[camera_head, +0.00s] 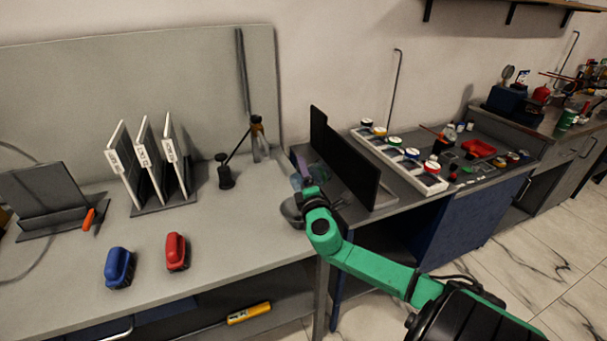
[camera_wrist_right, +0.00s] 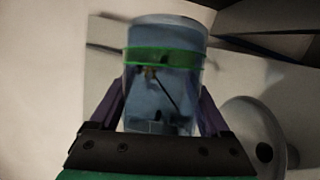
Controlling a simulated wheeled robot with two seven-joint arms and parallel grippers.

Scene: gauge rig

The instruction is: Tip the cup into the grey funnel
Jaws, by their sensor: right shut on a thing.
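My right gripper (camera_head: 307,181) is shut on a clear bluish cup with a green band, seen in the right wrist view (camera_wrist_right: 165,75) between the two purple fingers. In the head view the cup is small and mostly hidden by my gripper, so its tilt is hard to tell. The grey funnel (camera_head: 291,211) is just below my right gripper at the right end of the grey bench, partly hidden by my wrist. In the right wrist view its round grey bowl (camera_wrist_right: 238,137) lies right of and apart from the cup. My left gripper is not in view.
A dark upright panel (camera_head: 343,160) stands close to the right of my gripper. A black stand (camera_head: 226,172), a rack of white plates (camera_head: 150,165), a blue block (camera_head: 119,268) and a red block (camera_head: 176,251) are on the bench. The bench front centre is clear.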

